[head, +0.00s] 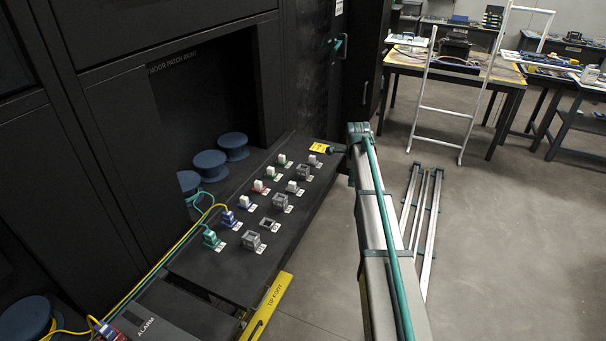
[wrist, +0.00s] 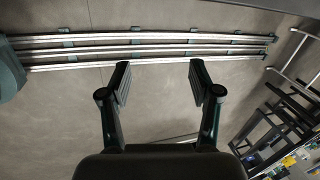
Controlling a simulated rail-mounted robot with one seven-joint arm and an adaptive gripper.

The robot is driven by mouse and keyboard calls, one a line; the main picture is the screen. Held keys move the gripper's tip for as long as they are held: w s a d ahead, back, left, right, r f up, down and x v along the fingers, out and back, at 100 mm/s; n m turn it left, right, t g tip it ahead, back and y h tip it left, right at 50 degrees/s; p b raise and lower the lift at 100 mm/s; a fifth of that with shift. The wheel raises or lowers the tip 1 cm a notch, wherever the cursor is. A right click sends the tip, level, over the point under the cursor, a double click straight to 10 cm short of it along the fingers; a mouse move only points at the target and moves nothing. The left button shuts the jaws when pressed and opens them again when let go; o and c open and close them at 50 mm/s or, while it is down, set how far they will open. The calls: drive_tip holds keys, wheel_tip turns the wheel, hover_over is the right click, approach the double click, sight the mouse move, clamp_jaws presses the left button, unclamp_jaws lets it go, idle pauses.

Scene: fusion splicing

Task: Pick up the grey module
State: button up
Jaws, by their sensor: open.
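Several grey modules stand on the black sloping panel (head: 215,268) in the head view. One grey block (head: 251,240) is at the near end, another grey block (head: 281,202) is further up the right row, and a third (head: 305,171) is near the far end. A low grey piece with a dark opening (head: 268,224) lies between the first two. Which one the task means, I cannot tell. No module shows in the wrist view.
White, green, red, blue and teal connectors share the panel; yellow and teal cables (head: 155,270) run to its near left. Blue spools (head: 234,147) sit in the cabinet recess. Metal rails (head: 425,220) lie on the floor. A white frame (head: 440,110) and workbenches stand behind.

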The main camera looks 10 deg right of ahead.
drive_tip(key=shift+m+g+y, duration=0.5)
drive_tip(key=shift+m+g, duration=0.1)
drive_tip(key=a+r, duration=0.3)
drive_tip(key=w+a+r, duration=0.1)
drive_tip(key=a+r, duration=0.2)
drive_tip(key=r, duration=0.1)
drive_tip(key=w+a+r+p, duration=0.1)
drive_tip(key=a+r, duration=0.2)
drive_tip(key=shift+w+a+r, duration=0.2)
drive_tip(key=shift+a+r, duration=0.1)
drive_tip(key=shift+a, duration=0.1)
drive_tip(key=s+a+r+g, duration=0.25)
drive_tip(key=a+r, duration=0.35)
drive_tip(key=a, duration=0.4)
drive_tip(key=p, duration=0.2)
hover_over(303, 169)
drive_tip(key=shift+t, duration=0.35)
drive_tip(key=f, duration=0.5)
drive_tip(key=shift+a+f, duration=0.25)
drive_tip(key=shift+f, duration=0.1)
drive_tip(key=shift+s+d+f+p, duration=0.15)
drive_tip(key=shift+f+p, duration=0.35)
drive_tip(key=shift+f, duration=0.8)
drive_tip(key=shift+w+d+f+p, duration=0.1)
drive_tip(key=shift+f+p, duration=0.35)
drive_tip(key=shift+f, duration=0.8)
drive_tip(key=c, duration=1.1)
